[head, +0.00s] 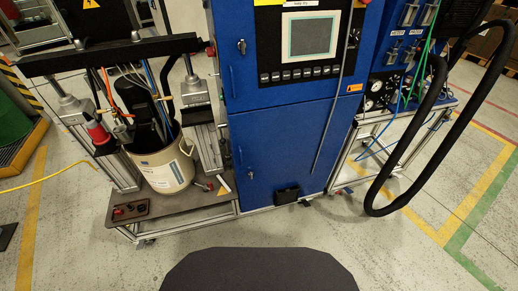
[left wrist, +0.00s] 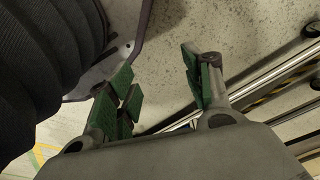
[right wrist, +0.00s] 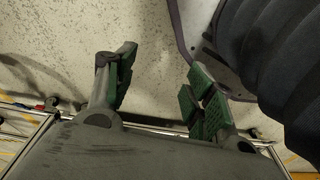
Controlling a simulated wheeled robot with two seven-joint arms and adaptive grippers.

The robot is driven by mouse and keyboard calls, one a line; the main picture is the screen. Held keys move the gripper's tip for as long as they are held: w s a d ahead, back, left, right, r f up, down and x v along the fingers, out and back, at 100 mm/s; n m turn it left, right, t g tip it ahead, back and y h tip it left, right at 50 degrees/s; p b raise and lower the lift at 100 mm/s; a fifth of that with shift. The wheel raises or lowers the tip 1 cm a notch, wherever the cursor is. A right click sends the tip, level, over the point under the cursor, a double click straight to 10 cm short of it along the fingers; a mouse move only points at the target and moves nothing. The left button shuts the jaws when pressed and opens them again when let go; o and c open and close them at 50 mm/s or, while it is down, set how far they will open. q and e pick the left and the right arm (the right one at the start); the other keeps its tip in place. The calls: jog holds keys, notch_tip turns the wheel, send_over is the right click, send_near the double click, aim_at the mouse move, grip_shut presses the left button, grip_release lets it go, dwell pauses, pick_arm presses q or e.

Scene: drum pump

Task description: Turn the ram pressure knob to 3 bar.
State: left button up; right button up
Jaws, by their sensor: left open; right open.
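The blue cabinet (head: 275,140) with a screen (head: 311,37) stands in the middle of the head view. To its right, a panel with round pressure gauges (head: 374,92) and small fittings sits above a metal cart. The ram pressure knob is too small to pick out there, and no scale is readable. My left gripper (left wrist: 160,82) is open and empty over the floor in the left wrist view. My right gripper (right wrist: 158,80) is open and empty over the floor in the right wrist view. Neither gripper shows in the head view.
A drum (head: 165,167) stands under the black crossbar (head: 110,55) at left. A small box with red buttons (head: 130,210) lies on the platform's front corner. A thick black hose (head: 450,135) loops down in front of the cart at right. The front floor is clear.

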pick_arm(q)
jog(key=s+a+r+p, duration=0.1)
jog(key=s+a+p, duration=0.1)
jog(key=s+p, duration=0.5)
jog(key=s+a+r+p, duration=0.2)
jog(key=s+a+p, duration=0.1)
jog(key=s+p, duration=0.5)
jog(key=shift+s+r+g, duration=0.2)
jog(key=shift+s+g, duration=0.1)
jog(key=shift+s, duration=0.15)
pick_arm(e)
jog(key=s+d+r, duration=0.1)
jog(key=s+d, duration=0.1)
jog(key=s, duration=0.6)
jog(key=s+d+r, duration=0.2)
jog(key=s+d, duration=0.1)
jog(key=s, duration=0.5)
jog(key=shift+r+g, duration=0.2)
jog(key=shift+g, duration=0.1)
pick_arm(q)
jog(key=shift+a+f, duration=0.1)
pick_arm(e)
jog(key=shift+d+f, duration=0.1)
pick_arm(q)
jog(key=shift+f+b, duration=2.2)
jog(key=shift+f, duration=0.05)
pick_arm(e)
jog(key=shift+f, duration=2.25)
